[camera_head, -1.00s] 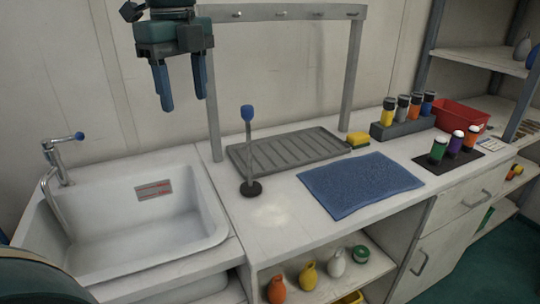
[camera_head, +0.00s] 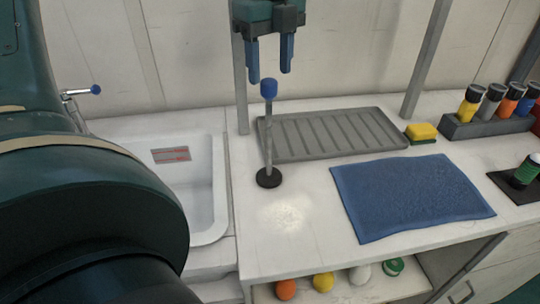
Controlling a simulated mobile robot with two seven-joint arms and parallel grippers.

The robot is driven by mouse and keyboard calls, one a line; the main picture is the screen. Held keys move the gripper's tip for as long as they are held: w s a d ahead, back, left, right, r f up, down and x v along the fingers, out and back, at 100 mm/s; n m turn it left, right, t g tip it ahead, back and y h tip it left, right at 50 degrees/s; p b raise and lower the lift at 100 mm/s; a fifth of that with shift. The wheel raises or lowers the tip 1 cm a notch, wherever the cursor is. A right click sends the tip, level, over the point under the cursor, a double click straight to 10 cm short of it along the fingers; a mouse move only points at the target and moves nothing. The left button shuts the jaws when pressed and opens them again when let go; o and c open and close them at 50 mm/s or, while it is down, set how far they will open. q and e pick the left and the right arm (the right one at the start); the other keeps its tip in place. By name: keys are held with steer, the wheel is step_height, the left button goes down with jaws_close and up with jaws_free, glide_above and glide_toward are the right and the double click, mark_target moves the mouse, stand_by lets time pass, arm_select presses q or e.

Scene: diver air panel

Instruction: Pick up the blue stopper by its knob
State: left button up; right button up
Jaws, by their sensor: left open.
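The blue stopper (camera_head: 269,89) shows as a short blue knob on top of a thin grey upright rod. The rod stands on a round black base (camera_head: 268,178) on the white counter, left of the grey ribbed tray. My left gripper (camera_head: 270,76) points down with its two blue fingers apart and empty. In the picture its fingertips are just above the knob, one to each side of it. I cannot tell whether they line up with it in depth. My right gripper is not in view.
My arm fills the left foreground and hides part of the sink (camera_head: 205,195). A ribbed tray (camera_head: 330,134), a yellow sponge (camera_head: 421,131) and a blue mat (camera_head: 410,196) lie to the right. A grey rack post (camera_head: 241,90) stands behind the stopper. The counter in front is clear.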

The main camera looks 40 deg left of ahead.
mark_target(269, 95)
arm_select(q)
step_height(269, 95, down, 6)
steer(key=shift+s+f+p, duration=0.15)
steer(key=shift+f+p, duration=0.1)
steer(key=shift+p, duration=0.05)
jaws_close()
stand_by(0.6)
steer(key=shift+r, duration=0.1)
